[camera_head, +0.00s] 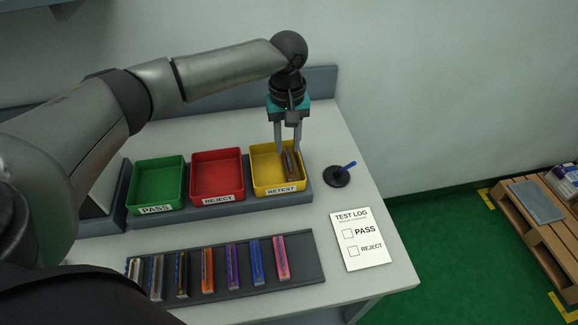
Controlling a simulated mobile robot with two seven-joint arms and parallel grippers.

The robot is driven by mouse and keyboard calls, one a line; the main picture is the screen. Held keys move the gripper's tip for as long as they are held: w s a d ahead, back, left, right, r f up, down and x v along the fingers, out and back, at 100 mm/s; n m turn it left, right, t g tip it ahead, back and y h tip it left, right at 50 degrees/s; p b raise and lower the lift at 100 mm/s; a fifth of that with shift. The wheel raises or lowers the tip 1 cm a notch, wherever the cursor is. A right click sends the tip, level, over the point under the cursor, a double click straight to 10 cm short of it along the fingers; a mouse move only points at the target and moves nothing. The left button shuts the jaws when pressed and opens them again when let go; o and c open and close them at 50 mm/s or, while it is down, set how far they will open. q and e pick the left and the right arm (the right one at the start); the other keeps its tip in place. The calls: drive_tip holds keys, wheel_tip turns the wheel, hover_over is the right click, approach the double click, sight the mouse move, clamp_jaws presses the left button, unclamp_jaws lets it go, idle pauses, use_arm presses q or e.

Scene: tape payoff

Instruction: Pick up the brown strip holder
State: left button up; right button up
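The brown strip holder (291,165) is inside the yellow RETEST bin (260,176), leaning slightly. My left gripper (289,150) points down over this bin, with its two fingertips apart around the holder's upper end. The gap between the fingers looks wider than the holder, so the gripper appears open. Contact between fingers and holder is too small to tell. My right gripper is not in view.
A green PASS bin (157,208) and a red REJECT bin (217,195) stand left of the yellow one. A dark rack (300,270) in front holds several coloured strip holders. A pen stand (337,177) and test log sheet (360,254) lie to the right.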

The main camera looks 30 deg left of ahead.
sight(289, 161)
use_arm(q)
drive_tip(key=shift+d+f+b, duration=0.1)
drive_tip(key=shift+f+b, duration=0.3)
drive_tip(key=shift+f, duration=2.75)
drive_tip(key=shift+c, duration=0.2)
clamp_jaws()
